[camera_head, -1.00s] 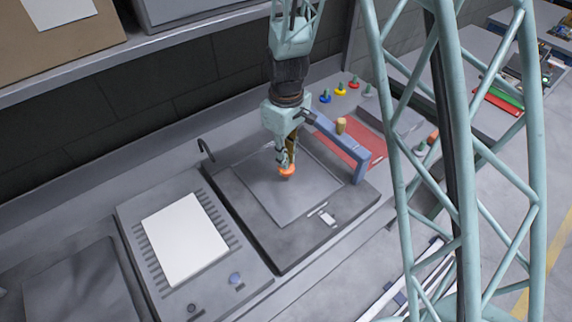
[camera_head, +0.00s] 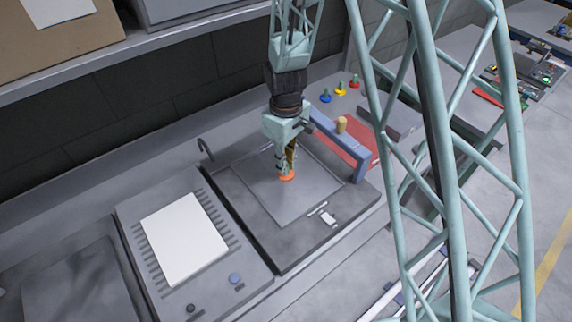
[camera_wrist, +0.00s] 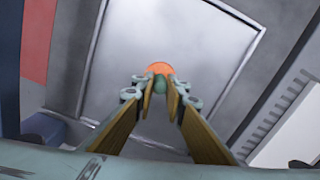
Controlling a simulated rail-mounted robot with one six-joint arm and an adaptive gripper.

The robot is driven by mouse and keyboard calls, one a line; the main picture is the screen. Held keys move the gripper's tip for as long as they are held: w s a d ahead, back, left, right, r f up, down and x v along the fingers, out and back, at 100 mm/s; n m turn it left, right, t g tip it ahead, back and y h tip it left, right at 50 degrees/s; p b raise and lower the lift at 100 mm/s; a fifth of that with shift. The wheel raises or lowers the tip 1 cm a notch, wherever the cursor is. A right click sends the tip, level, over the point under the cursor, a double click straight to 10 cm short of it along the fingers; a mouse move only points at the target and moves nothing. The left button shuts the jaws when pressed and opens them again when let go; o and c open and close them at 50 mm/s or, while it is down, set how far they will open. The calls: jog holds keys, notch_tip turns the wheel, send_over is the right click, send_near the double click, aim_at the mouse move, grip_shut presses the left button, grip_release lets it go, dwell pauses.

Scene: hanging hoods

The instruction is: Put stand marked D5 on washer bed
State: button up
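An orange stand (camera_head: 287,176) with a green stem is at the tips of my gripper (camera_head: 289,166), over the middle of a light grey square plate (camera_head: 262,200) set in a dark grey bed. In the wrist view the orange base (camera_wrist: 160,68) shows beyond the fingertips, and the green stem is between the two fingers (camera_wrist: 162,92), which are closed in on it. Whether the base touches the plate I cannot tell. No D5 mark is readable. The plate also fills the middle of the wrist view (camera_wrist: 205,50).
A blue arch (camera_head: 338,145) stands at the bed's right side, close to my gripper, by a red surface (camera_head: 362,157). Blue (camera_head: 325,98), yellow (camera_head: 340,92) and red (camera_head: 354,85) stands are behind. A white panel (camera_head: 185,238) lies left. A shelf edge (camera_head: 150,48) overhangs the back.

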jog(key=o, duration=0.4)
jog(key=shift+r, duration=0.2)
notch_tip(320, 180, up, 12)
jog(key=shift+f+p, duration=0.1)
jog(key=shift+p, duration=0.5)
dwell(0.4)
dwell(0.8)
